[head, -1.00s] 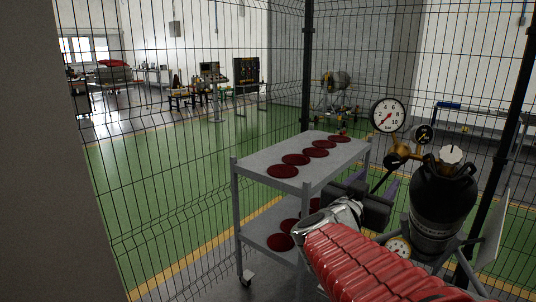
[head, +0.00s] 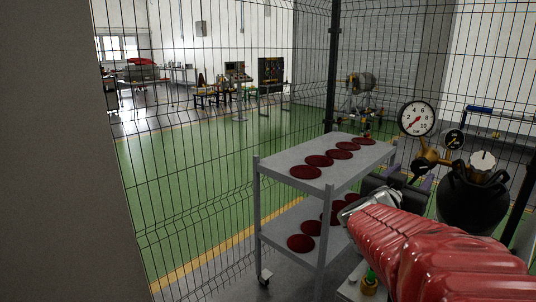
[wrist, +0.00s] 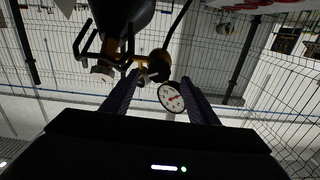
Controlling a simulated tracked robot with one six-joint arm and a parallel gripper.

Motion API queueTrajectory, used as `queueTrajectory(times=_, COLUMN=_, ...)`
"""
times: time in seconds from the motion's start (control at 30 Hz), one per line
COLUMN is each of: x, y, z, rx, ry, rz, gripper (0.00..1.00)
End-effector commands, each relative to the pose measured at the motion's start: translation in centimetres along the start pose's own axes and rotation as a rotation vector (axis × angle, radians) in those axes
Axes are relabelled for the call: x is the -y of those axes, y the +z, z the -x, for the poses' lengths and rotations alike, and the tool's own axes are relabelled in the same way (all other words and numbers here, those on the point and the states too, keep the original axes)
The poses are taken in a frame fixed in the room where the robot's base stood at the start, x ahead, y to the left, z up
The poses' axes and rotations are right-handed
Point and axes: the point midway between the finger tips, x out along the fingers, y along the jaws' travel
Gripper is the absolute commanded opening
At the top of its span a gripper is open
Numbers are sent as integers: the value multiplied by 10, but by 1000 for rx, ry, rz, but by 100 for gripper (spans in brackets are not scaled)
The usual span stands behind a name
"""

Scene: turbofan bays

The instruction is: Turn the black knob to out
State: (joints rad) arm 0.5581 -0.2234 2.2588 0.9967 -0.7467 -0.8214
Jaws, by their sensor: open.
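The black knob (head: 423,166) sits on the brass regulator (head: 431,157) beside the black cylinder (head: 470,200), left of its white-topped valve (head: 482,160). My gripper (wrist: 161,77) is open and empty; its two purple-patterned fingers are apart in the wrist view. Between and beyond them the knob shows as a dark round shape (wrist: 158,65), apart from the fingers as far as I can tell. The knob's marking cannot be read. A round white dial gauge (head: 417,118) stands above the regulator; it also shows between the fingers in the wrist view (wrist: 171,97).
A grey two-shelf trolley (head: 327,180) with several dark red discs stands left of my arm. A smaller black gauge (head: 454,139) sits close to the regulator. Wire mesh fencing and a dark post (head: 333,65) stand behind. My red arm hides the lower right.

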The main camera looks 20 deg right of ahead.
Motion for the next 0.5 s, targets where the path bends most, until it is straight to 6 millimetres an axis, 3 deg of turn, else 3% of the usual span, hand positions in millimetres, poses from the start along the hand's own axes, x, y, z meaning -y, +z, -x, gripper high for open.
queueTrajectory(times=0.5, x=0, y=1, z=-62, rx=2, ry=1, rz=0, gripper=54)
